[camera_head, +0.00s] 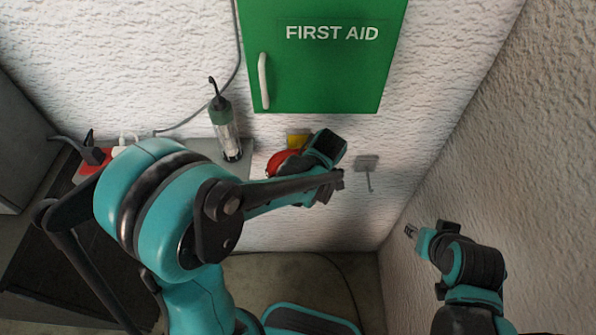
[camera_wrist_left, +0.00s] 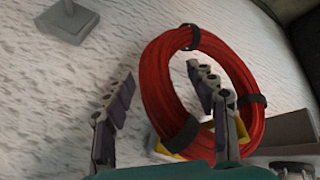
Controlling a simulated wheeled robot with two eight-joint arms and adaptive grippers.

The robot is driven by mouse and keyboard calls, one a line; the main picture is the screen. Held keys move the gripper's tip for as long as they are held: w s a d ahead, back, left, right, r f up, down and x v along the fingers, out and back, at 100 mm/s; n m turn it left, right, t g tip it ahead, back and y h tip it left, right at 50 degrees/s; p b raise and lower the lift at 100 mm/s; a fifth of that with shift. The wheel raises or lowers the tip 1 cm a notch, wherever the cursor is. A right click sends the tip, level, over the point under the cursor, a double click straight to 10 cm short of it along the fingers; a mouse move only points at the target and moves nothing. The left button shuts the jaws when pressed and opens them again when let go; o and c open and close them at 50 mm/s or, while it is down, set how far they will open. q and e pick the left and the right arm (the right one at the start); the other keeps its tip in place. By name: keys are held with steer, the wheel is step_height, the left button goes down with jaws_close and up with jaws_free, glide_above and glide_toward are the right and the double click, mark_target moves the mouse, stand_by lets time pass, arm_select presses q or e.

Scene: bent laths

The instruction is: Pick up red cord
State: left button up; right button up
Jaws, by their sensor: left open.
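The red cord (camera_wrist_left: 158,92) is a coiled ring bound with dark straps, beside the pale wall in the left wrist view. In the head view only part of the red cord (camera_head: 277,163) shows behind my left arm. My left gripper (camera_wrist_left: 162,78) is open. Its left finger is outside the coil, and its right finger overlaps the coil's opening, with the coil's near left side between them. Whether the fingers touch the cord is unclear. My right gripper (camera_head: 411,231) is apart from the cord, at the lower right; its jaws are too small to judge.
A yellow piece (camera_head: 298,141) shows by the cord. A green first aid cabinet (camera_head: 320,75) hangs above. A lantern-like lamp (camera_head: 227,130) stands on a grey ledge to the left. An empty grey hook (camera_head: 367,164) is on the wall to the right. A rough side wall bounds the right.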

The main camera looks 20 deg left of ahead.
arm_select(q)
jaws_close()
